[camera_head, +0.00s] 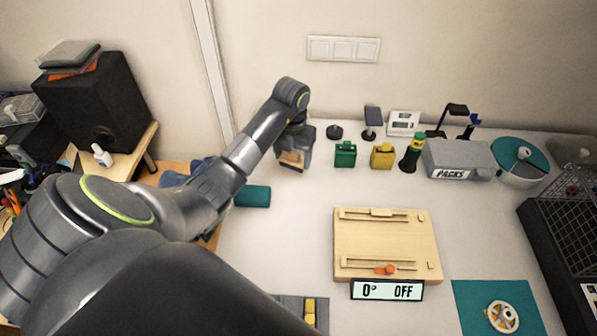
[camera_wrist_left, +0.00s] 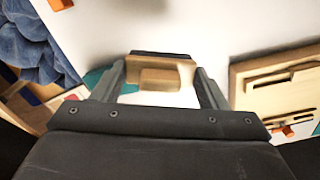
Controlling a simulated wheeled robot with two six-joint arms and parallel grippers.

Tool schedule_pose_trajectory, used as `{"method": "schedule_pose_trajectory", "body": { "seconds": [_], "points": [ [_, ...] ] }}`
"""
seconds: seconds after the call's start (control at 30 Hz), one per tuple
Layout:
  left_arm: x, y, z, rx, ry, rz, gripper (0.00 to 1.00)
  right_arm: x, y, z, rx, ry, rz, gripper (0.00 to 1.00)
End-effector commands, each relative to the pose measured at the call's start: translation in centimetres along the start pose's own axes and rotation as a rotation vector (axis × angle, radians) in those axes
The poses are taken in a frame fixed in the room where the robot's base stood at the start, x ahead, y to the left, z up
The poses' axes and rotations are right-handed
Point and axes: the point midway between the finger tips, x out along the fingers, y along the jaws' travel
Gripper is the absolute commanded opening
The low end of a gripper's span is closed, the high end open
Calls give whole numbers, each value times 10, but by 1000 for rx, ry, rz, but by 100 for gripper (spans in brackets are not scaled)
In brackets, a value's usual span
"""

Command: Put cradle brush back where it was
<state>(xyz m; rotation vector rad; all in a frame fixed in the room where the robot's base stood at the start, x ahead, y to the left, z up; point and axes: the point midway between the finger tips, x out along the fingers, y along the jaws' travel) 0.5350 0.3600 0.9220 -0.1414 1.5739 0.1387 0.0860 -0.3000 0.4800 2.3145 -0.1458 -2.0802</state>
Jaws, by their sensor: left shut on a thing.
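My left gripper (camera_head: 294,160) reaches over the back left of the white table. It is shut on a small wooden brush (camera_head: 290,159), taken to be the cradle brush. In the left wrist view the wooden brush (camera_wrist_left: 160,76) sits between the two fingers of the left gripper (camera_wrist_left: 163,78), with a dark strip along its far edge. I cannot tell whether it touches the table. No empty holder is clearly identifiable as its place. My right gripper is not in view.
A teal cylinder (camera_head: 252,196) lies left of the wooden jig (camera_head: 385,228). Green (camera_head: 345,154) and yellow (camera_head: 382,156) blocks, a dark bottle (camera_head: 411,155) and a grey PACKS box (camera_head: 455,160) line the back. A teal mat (camera_head: 470,300) is front right. The table's middle left is clear.

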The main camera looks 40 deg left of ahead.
Motion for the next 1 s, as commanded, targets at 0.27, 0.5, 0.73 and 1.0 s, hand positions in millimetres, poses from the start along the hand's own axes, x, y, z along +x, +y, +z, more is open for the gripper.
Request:
{"method": "schedule_pose_trajectory", "body": {
  "seconds": [0.27, 0.5, 0.73, 1.0],
  "points": [
    [4, -30, -4, 21, -9, -1, 45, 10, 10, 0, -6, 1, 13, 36],
    [37, -29, -4, 21, -7, -1, 45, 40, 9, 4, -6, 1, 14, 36],
    [61, -29, -4, 20, -4, -2, 45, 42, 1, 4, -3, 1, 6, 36],
    [95, -29, -4, 21, -5, -2, 45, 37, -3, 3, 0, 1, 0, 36]
  ]
}}
